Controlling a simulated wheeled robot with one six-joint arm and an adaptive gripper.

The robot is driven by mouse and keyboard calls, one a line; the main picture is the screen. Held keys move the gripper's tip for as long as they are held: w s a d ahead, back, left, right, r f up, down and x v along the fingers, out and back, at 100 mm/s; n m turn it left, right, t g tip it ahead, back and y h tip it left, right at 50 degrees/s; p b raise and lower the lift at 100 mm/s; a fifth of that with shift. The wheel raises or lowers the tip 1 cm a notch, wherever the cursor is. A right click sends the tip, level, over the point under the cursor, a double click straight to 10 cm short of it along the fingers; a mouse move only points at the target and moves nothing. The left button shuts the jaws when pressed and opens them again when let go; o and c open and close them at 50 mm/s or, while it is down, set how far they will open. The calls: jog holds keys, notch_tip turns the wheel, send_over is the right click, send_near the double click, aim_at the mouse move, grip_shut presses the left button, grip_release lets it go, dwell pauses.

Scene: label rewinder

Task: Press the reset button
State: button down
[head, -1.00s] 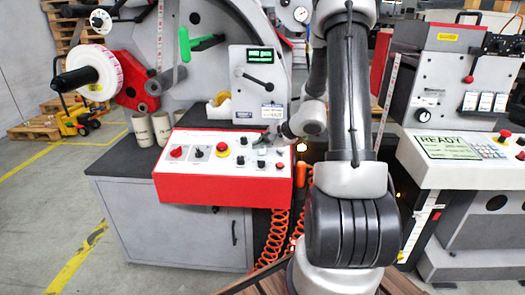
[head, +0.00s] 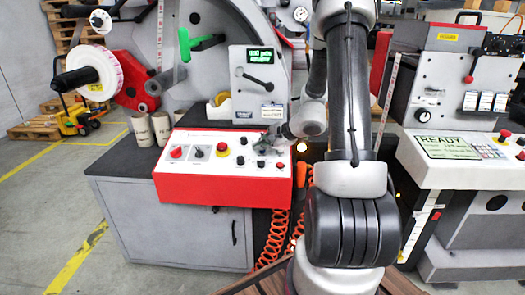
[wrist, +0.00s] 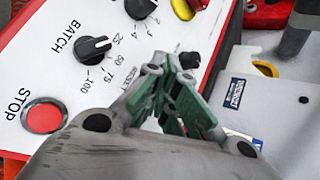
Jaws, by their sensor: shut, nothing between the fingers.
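The control panel (head: 225,180) is a white and red slanted box on a grey cabinet. In the wrist view, the printed RESET label (wrist: 112,91) shows beside my gripper (wrist: 178,90), partly covered by a finger. The reset button itself cannot be made out; my fingers block the panel just beside the label. My gripper is shut and empty, fingertips over the panel. I cannot tell whether they touch it. In the head view, my gripper (head: 284,132) is small at the panel's back right corner.
The red STOP button (wrist: 42,118) and black BATCH dial (wrist: 94,50) lie close beside my gripper. A red emergency knob (head: 222,147) stands farther left. The machine's small display (head: 260,57) shows green text. A second machine with a READY screen (head: 447,147) stands right.

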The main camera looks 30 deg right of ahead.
jog(key=shift+s+a+r, duration=0.15)
jog(key=shift+r, duration=0.5)
jog(key=r, duration=0.3)
jog(key=s+r, duration=0.1)
jog(key=r, duration=0.1)
jog(key=shift+a, duration=0.35)
dwell(0.5)
